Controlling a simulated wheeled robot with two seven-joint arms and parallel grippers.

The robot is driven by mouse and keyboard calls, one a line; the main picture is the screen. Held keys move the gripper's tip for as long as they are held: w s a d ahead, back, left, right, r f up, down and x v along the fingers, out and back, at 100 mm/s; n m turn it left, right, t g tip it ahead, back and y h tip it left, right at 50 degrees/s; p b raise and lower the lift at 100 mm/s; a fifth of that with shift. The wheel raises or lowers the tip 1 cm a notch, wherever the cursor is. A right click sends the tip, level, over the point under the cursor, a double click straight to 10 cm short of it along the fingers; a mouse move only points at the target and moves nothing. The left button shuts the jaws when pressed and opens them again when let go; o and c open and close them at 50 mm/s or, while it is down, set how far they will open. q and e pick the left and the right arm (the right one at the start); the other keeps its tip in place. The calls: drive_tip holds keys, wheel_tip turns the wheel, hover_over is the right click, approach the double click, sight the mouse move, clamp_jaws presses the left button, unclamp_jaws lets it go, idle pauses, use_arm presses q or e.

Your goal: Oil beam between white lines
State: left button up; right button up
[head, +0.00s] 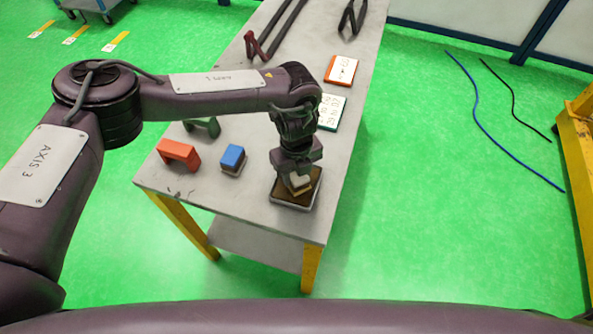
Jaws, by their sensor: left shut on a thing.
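My left gripper (298,180) points down at the front right of the table and is shut on a small pale block (302,190), perhaps a sponge or pad. The block is over or touching a dark brown pad in a shallow light tray (291,204); I cannot tell which. Long dark beams (277,28) lie at the far end of the table, with a dark red piece at the near end. I cannot make out white lines on them. My right gripper is not in view.
On the grey table (222,192) stand a red-orange bracket (179,153), a green bracket (204,126) and a blue-topped block (232,158). An orange-edged card (342,70) and a green-edged card (330,112) lie along the right edge. Blue cable (497,128) lies on the floor.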

use_arm(q)
drive_tip(key=shift+r+p, duration=2.2)
drive_tip(key=shift+r, duration=1.2)
